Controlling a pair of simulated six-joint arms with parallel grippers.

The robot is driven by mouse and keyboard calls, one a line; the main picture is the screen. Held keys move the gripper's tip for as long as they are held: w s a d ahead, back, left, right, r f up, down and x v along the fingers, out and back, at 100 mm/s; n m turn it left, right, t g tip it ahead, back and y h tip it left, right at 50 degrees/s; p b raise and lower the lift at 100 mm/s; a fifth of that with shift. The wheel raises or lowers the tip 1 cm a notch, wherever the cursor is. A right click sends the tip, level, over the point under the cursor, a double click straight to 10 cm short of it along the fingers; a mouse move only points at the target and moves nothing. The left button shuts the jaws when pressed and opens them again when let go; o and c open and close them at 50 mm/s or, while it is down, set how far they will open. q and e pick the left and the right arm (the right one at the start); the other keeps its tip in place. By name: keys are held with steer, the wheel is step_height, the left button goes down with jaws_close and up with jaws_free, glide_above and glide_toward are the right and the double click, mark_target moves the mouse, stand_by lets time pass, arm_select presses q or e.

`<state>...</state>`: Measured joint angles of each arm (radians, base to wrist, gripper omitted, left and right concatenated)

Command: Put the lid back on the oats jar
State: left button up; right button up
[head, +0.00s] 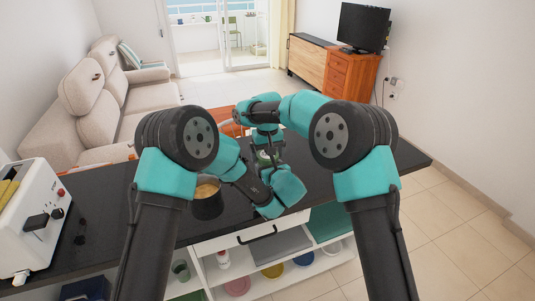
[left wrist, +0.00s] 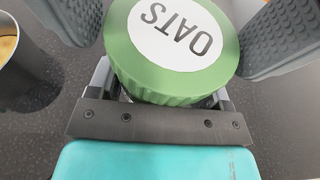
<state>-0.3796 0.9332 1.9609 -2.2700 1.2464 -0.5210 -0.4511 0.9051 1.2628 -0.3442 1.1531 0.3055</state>
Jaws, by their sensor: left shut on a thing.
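The green lid (left wrist: 172,75) with a white OATS label fills the middle of the left wrist view and lies label up. In the head view, a small bit of green and white shows below my right wrist. The oats jar is almost wholly hidden under the lid; I cannot tell whether the lid is fully seated. My left gripper (left wrist: 160,92) is shut on the jar from the side, its fingers passing under the lid. My right gripper (left wrist: 160,58) comes down from above. Its ribbed grey fingers stand apart on both sides of the lid.
A white appliance (head: 30,215) stands at the counter's left end. The counter's right part is clear. Open shelves with dishes lie below the front edge.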

steer(key=shift+r, duration=0.15)
arm_select(q)
steer(key=o, duration=1.8)
steer(key=shift+c, duration=0.2)
arm_select(e)
step_height(320, 180, up, 12)
arm_select(q)
steer(key=shift+s, duration=0.1)
steer(key=v, duration=1.7)
steer(key=shift+d+r, duration=0.1)
